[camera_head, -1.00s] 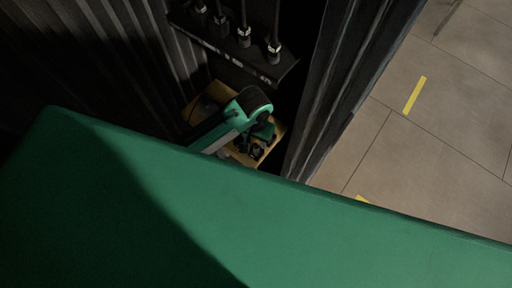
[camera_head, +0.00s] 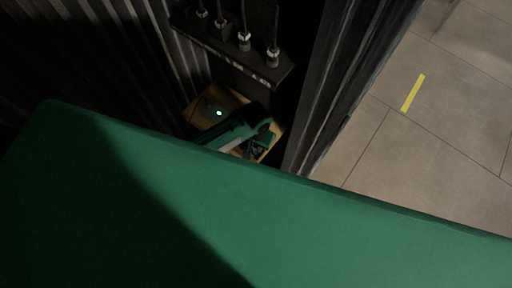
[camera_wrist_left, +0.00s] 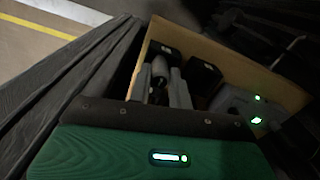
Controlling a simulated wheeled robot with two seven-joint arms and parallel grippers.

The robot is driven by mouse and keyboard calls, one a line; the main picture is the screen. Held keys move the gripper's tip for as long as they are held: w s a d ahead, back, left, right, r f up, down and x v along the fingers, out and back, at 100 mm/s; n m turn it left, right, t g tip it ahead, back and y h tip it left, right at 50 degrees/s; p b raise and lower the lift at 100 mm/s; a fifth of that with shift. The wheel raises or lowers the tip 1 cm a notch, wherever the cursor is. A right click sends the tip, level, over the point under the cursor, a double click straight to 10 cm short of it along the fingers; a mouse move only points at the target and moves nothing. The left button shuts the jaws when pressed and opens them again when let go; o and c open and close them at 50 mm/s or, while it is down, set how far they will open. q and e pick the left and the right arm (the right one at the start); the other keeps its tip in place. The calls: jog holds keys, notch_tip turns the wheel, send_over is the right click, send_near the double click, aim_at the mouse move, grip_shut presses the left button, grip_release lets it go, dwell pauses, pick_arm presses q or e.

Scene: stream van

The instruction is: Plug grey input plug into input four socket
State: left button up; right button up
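My left gripper (camera_head: 258,148) reaches down over a wood-edged tray or box (camera_head: 230,97) in the head view, partly behind the green surface. In the left wrist view, grey finger-like parts and a grey cylindrical piece (camera_wrist_left: 159,70) show inside the wooden-edged box (camera_wrist_left: 222,55). I cannot tell whether this piece is the grey input plug or whether the fingers grip it. A grey unit (camera_wrist_left: 235,103) with green lights lies at the right; its light also shows in the head view. I cannot identify the input four socket. My right gripper is not in view.
A dark rack (camera_head: 235,62) with several upright cable connectors (camera_head: 245,42) stands behind the box. Dark ribbed walls (camera_head: 130,55) and a dark post (camera_head: 345,80) hem the box in. A green surface fills the foreground. Open tiled floor (camera_head: 430,140) lies right.

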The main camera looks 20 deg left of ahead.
pick_arm(q)
grip_shut()
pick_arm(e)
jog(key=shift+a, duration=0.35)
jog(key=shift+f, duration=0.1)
